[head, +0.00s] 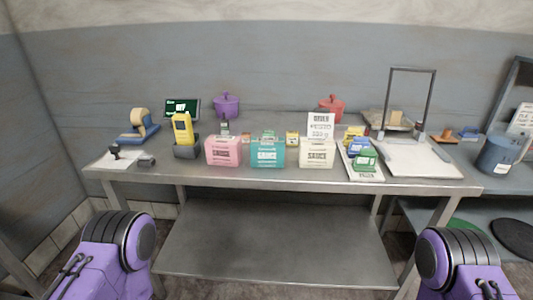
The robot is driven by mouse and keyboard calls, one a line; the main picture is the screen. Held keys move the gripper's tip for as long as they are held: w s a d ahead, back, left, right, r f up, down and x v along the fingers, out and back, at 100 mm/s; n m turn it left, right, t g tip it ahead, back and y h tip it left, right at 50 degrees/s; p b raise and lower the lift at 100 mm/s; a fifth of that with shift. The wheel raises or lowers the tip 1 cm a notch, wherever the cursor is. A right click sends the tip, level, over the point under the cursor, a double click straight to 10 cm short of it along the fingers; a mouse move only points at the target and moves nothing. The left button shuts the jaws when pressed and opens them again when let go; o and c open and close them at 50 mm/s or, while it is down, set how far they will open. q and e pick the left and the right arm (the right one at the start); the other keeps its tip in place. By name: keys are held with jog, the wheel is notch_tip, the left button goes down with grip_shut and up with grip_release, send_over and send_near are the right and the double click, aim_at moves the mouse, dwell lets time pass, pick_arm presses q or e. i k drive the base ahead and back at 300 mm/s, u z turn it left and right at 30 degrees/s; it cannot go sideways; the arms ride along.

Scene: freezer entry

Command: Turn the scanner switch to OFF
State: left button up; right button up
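A yellow handheld device (182,126), which looks like the scanner, stands upright in a dark cradle (187,152) on the left part of the metal table (220,178). A small dark screen (171,105) with green and white writing stands behind it; the writing is too small to read surely. The scanner switch cannot be made out at this size. Purple links of my two arms show at the bottom left and bottom right. Neither gripper is in view.
Pink (222,150), teal (267,152) and white (316,153) sauce boxes stand right of the cradle. A tape dispenser (140,127) and a stamp (115,150) are to its left. A purple pot (227,105) stands behind. The lower shelf (275,240) is bare.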

aim_at(114, 149)
jog(key=u, duration=1.75)
jog(key=k, duration=0.65)
jog(key=u, duration=0.6)
jog(key=i, duration=0.8)
jog(key=z, duration=0.6)
jog(key=i, duration=0.7)
jog(key=z, duration=0.75)
